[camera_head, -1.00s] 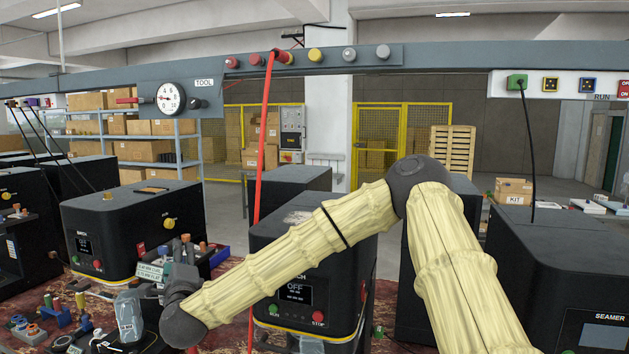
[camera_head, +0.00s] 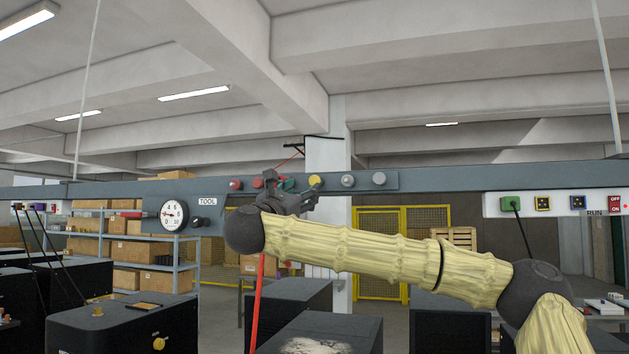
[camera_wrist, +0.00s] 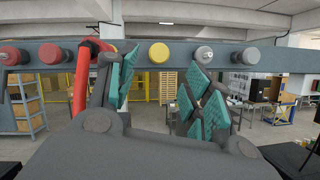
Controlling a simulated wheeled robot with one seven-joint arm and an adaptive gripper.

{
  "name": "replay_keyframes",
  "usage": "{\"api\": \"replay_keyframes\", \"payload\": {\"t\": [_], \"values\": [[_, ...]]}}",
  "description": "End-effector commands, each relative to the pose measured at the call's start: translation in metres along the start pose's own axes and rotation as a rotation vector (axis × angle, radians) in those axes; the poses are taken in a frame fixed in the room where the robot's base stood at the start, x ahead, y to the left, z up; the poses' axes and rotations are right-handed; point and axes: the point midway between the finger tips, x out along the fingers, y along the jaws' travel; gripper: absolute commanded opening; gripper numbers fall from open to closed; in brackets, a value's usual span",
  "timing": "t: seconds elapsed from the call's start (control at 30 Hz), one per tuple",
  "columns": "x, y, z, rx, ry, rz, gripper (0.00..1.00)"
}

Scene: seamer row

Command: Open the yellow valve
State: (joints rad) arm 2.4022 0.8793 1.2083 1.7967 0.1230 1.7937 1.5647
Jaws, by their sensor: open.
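The yellow valve (camera_head: 316,181) is a round yellow knob on the grey overhead rail (camera_head: 440,178). In the wrist view the yellow valve (camera_wrist: 159,52) shows ahead between the two teal-padded fingers. My gripper (camera_head: 299,188) is raised in front of the rail, close to the valve and a little left of it in the head view. In the wrist view my gripper (camera_wrist: 163,70) is open and empty, with its fingers spread on either side of the valve. I cannot tell how far the fingertips are from the knob.
Red knobs (camera_head: 236,185) sit left of the valve and grey knobs (camera_head: 348,181) right of it. Black machines stand below.

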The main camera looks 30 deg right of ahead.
Motion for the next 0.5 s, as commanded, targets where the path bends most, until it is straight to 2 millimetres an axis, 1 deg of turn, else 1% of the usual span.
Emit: {"api": "replay_keyframes", "payload": {"t": [0.03, 0.1, 0.5], "values": [[0.008, 0.001, 0.003, -0.001, 0.001, -0.001, 0.51], [0.017, 0.001, 0.004, -0.001, 0.001, -0.001, 0.51], [0.072, 0.002, 0.004, -0.003, 0.001, 0.001, 0.51]]}}
